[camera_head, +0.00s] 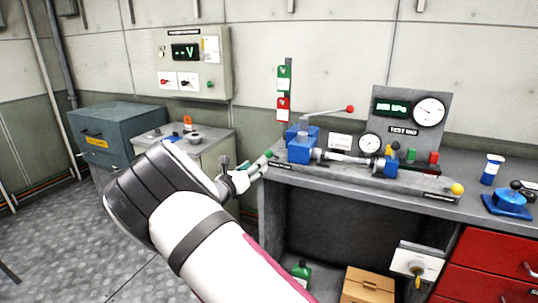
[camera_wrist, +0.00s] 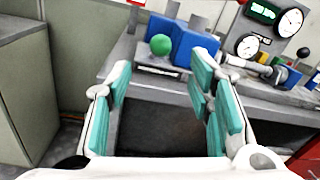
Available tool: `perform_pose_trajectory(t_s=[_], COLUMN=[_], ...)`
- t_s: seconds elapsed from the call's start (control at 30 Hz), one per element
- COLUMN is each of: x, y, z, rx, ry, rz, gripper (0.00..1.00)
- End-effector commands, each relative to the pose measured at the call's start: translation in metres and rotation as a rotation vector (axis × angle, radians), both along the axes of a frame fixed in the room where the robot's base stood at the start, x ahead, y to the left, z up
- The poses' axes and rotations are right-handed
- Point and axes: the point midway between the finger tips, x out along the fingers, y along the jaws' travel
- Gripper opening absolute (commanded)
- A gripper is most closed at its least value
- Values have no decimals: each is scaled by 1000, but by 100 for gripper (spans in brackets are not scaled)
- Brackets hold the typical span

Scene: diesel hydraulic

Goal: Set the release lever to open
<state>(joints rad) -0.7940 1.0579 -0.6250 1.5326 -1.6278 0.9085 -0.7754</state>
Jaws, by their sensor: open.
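My gripper (camera_head: 254,168) is open and empty, reaching toward the left front corner of the bench. In the wrist view its teal-padded fingers (camera_wrist: 163,72) are spread apart. A green ball knob (camera_wrist: 160,44) shows beyond the gap between the fingertips, apart from them, in front of a blue pump block (camera_wrist: 193,46). The block also shows in the head view (camera_head: 301,150). A label plate lies on the bench edge below the knob, its text too small to read. I take the green knob as the release lever's end; its shaft is hidden and its position cannot be told.
A long pump handle with a red ball (camera_head: 350,109) rises behind the block. Gauges and a test display (camera_head: 409,118) stand to the right. A yellow ball knob (camera_head: 457,189) is at the bench's right front.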

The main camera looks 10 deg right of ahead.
Motion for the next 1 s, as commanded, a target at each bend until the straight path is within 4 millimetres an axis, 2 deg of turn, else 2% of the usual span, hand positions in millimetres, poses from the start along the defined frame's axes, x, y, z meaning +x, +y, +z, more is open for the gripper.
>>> perform_pose_trajectory(t_s=[0.3, 0.5, 0.7, 1.0], x=[48, 72, 85, 86], y=[-43, -63, -72, -74], z=[-2, -2, -1, -1], rx=[2, 2, 2, 3], ry=[-1, 0, 0, 1], rz=[-4, -3, -2, -2], gripper=[47, 47, 47, 47])
